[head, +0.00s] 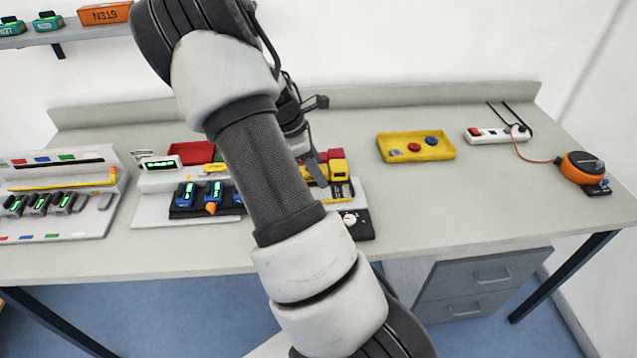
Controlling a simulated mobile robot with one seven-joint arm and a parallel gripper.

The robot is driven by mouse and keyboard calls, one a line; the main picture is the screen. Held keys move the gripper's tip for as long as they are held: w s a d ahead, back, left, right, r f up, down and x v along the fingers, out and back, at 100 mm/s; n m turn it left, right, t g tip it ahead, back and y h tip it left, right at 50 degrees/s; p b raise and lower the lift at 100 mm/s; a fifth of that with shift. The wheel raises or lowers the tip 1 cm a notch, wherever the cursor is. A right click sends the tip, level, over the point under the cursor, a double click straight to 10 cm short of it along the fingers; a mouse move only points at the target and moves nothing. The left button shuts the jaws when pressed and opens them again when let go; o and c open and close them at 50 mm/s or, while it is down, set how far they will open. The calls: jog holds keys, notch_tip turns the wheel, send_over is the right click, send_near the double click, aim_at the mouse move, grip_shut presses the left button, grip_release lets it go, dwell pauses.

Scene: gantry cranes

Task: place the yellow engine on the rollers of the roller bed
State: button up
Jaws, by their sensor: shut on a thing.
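My gripper (314,165) is partly hidden behind my own arm, over the right part of the white station on the bench. Its fingers are shut on a yellow block with a red top, which I take to be the yellow engine (338,171). Part of that block is hidden by the fingers and the arm. Just below it is a dark bed with pale and yellow strips, which looks like the roller bed (342,191). I cannot tell whether the engine touches it.
A black unit with a white dial (350,219) sits at the station's front edge. Blue units with green displays (186,194) and a red tray (191,153) stand left. A yellow tray (447,153), a white power strip (487,134) and an orange reel (578,167) are right. The front right bench is clear.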

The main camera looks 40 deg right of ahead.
jog(key=shift+f, duration=1.95)
jog(key=shift+f, duration=0.15)
jog(key=o, duration=1.3)
jog(key=shift+c, duration=0.2)
